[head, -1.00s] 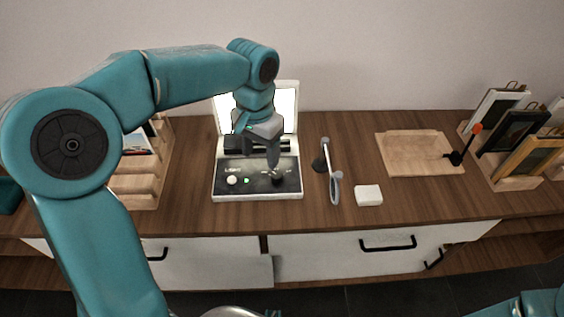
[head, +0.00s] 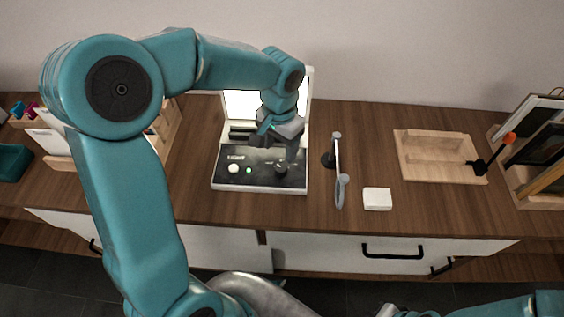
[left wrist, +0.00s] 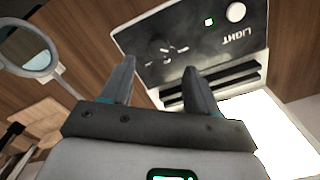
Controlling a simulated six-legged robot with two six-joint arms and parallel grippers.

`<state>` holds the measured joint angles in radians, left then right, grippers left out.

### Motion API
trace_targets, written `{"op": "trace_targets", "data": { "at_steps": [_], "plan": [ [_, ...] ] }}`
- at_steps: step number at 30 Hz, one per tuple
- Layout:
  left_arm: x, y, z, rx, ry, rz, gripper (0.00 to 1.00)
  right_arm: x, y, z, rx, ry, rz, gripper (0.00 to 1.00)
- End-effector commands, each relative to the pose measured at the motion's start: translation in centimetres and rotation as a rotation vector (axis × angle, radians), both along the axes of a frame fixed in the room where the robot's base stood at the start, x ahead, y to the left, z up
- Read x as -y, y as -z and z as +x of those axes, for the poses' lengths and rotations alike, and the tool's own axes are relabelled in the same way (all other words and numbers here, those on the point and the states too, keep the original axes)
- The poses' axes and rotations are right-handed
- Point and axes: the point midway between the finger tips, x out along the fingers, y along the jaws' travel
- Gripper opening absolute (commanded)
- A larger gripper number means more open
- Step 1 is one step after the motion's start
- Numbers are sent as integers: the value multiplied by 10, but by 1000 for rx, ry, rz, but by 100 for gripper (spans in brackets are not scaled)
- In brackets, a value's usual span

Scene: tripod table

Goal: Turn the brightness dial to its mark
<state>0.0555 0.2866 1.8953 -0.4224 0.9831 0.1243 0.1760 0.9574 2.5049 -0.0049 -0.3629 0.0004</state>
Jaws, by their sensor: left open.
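The light box's black control panel (head: 230,178) lies on the table, with a bright white screen (head: 240,103) standing behind it. The dark brightness dial (head: 281,169) sits at the panel's right side. In the left wrist view the dial (left wrist: 164,53) is hard to make out against the black panel, with several pale ticks around it. My left gripper (head: 291,157) is open and empty, above and just behind the dial. In the left wrist view its fingertips (left wrist: 159,66) stand apart on either side of the dial, not visibly touching it. My right gripper is not in view.
A white knob (head: 233,169) and a green lamp (head: 249,170) sit on the panel left of the dial. A round-headed stand (head: 338,170) and a white block (head: 377,199) are to its right. A wooden tray (head: 410,170) lies farther right. Bare tabletop lies between these.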

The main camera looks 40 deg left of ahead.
Motion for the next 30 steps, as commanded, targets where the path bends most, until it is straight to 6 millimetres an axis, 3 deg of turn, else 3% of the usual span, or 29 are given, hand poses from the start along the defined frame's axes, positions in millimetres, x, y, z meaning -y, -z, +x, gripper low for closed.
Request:
{"op": "trace_targets", "data": {
  "at_steps": [3,9,15,23,28,30],
  "plan": [
    [0,30,0,-5,0,-1,60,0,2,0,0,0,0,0],
    [1,64,2,-3,0,0,60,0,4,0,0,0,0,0],
    [2,77,4,0,0,0,60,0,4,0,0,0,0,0],
    [1,78,5,1,0,0,60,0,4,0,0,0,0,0],
    [1,78,5,1,0,0,4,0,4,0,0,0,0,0],
    [1,78,5,1,0,0,4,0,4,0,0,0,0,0]
  ]
}}
